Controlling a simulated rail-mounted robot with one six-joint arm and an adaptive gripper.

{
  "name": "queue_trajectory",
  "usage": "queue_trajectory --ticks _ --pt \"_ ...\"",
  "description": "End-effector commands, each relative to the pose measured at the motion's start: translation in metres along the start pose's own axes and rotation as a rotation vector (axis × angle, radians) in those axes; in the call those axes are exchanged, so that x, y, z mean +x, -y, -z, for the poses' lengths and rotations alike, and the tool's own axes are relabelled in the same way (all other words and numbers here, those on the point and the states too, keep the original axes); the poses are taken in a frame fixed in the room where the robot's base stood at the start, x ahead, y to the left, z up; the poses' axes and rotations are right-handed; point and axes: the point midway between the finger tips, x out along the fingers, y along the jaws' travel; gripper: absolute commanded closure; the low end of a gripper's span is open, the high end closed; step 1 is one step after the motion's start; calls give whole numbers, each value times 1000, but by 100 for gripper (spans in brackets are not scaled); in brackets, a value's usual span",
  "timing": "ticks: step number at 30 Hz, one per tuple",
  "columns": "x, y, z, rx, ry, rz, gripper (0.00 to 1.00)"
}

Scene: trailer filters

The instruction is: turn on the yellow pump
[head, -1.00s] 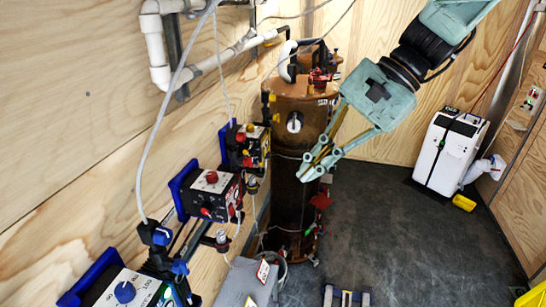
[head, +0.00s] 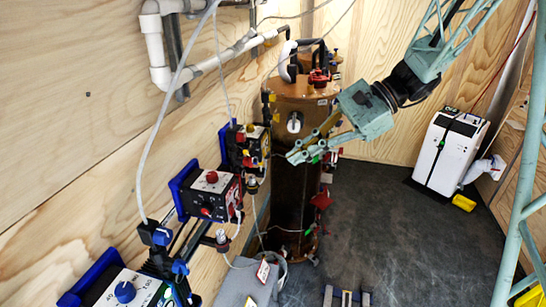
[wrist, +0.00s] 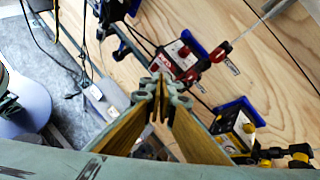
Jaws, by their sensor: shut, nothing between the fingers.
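The yellow pump (head: 258,140) is a small box with a yellow face and black body, mounted on the plywood wall left of the brown tank. In the wrist view the yellow pump (wrist: 236,130) is at the lower right, its face partly visible beside a blue bracket. My gripper (head: 295,157) is shut and empty, pointing left just right of the yellow pump, apart from it in the picture. In the wrist view my gripper (wrist: 160,92) has its fingertips together at the centre, left of the yellow pump. The pump's switch is too small to make out.
A red pump (head: 212,195) and a pump with a blue knob (head: 125,292) are mounted nearer along the wall. The brown cylindrical tank (head: 295,195) stands behind my gripper. White tubing (head: 160,150) hangs at the left. Dark floor (head: 400,220) is open at the right.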

Motion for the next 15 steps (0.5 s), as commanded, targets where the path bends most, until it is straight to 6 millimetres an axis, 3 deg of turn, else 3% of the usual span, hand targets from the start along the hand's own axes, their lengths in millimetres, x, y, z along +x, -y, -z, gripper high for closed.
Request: queue_trajectory --ticks 15 --pt "10 43 54 148 105 99 100"
